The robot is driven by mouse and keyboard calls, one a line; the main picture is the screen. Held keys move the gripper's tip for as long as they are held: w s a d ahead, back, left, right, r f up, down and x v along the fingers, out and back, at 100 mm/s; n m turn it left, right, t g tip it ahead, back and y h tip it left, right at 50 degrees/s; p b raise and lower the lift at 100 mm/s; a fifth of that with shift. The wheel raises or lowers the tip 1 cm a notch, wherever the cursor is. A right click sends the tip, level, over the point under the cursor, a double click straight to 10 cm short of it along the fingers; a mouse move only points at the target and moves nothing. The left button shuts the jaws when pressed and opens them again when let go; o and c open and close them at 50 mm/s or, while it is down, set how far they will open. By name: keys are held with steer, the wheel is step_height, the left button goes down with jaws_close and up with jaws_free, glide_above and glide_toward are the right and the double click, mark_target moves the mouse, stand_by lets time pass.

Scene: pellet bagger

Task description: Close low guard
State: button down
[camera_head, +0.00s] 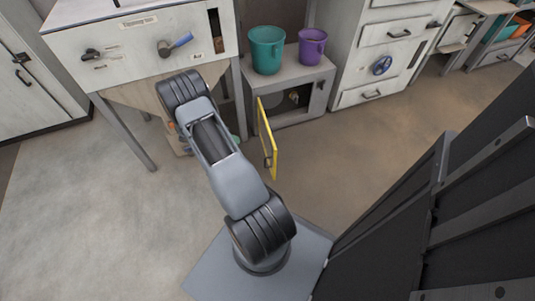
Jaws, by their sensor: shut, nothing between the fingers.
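The low guard is most likely the yellow-framed door (267,140) in the middle of the head view. It stands open, swung out toward me from the left side of a low grey cabinet (316,97), and shows nearly edge-on. A small dark handle seems to sit on its lower part. The cabinet's front opening is uncovered, with dark parts inside. My arm reaches forward to the left of the door, with a visible gap between them in the picture. My gripper does not show; the arm hides whatever is beyond its far joint.
A teal bucket (267,50) and a purple bucket (312,47) stand on the cabinet. Floor right of the door is clear.

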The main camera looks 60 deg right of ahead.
steer(key=n+b, duration=0.2)
glide_toward(273, 147)
steer(key=b+x, duration=0.1)
steer(key=x, duration=0.2)
steer(key=b+x, duration=0.2)
steer(key=x, duration=0.1)
steer(key=shift+w+f, duration=0.15)
steer(key=shift+f, duration=0.2)
steer(key=shift+s+d+r+b, duration=0.1)
steer(key=shift+s+d+b, duration=0.2)
steer(key=shift+s+d, duration=0.05)
